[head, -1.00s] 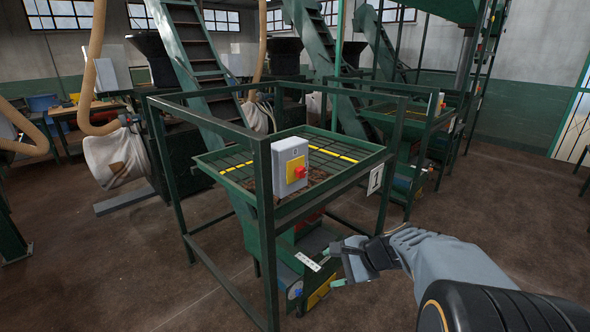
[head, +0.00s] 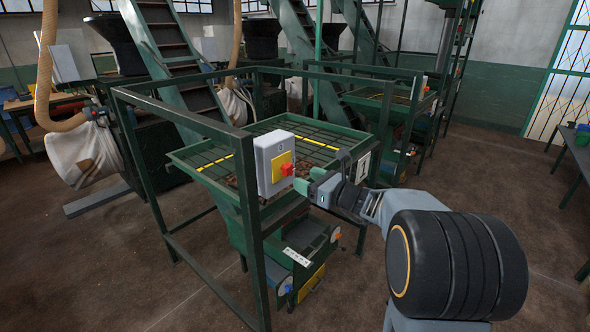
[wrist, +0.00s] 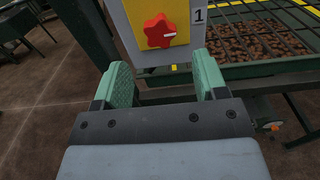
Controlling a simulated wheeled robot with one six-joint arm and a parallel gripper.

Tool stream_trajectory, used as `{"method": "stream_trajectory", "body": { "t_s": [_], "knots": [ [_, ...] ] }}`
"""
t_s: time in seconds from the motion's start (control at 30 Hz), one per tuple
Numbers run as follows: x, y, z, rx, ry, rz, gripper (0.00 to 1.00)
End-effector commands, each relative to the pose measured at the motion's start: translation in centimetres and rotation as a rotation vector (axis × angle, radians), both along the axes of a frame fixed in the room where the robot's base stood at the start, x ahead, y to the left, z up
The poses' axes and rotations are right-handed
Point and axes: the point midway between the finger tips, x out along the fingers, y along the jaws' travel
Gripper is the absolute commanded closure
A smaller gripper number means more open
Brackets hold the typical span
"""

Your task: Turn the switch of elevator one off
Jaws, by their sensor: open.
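The switch is a red star-shaped knob (head: 287,169) on a yellow plate (head: 281,174), on the front of a grey box (head: 268,150) fixed to a green frame post. In the wrist view the red knob (wrist: 158,31) is ahead of the jaws, with a white mark lying nearly level on it. My gripper (head: 307,180) is just right of the knob in the head view. Its green fingers are apart and empty in the wrist view (wrist: 165,82). The knob appears just beyond the fingertips, not between them. A "1" shows on the box beside the plate.
The green frame (head: 255,235) surrounds a hopper with a grid (head: 315,137) over brown contents. A "1" sign (head: 363,167) hangs on the hopper's right edge, close to my arm. Open brown floor lies at the right.

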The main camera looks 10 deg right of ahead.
Motion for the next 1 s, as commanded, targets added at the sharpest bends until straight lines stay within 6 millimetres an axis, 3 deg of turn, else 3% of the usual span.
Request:
{"method": "stream_trajectory", "body": {
  "t_s": [0.2,0.4,0.9,1.0],
  "knots": [
    [3.1,2.3,0.1,-0.001,0.001,0.002,0.34],
    [5.0,3.6,0.1,-0.001,-0.001,0.000,0.34],
    [5.8,4.1,0.0,-0.002,0.000,-0.002,0.34],
    [5.8,4.1,0.0,-0.002,0.000,-0.003,0.44]
  ]
}}
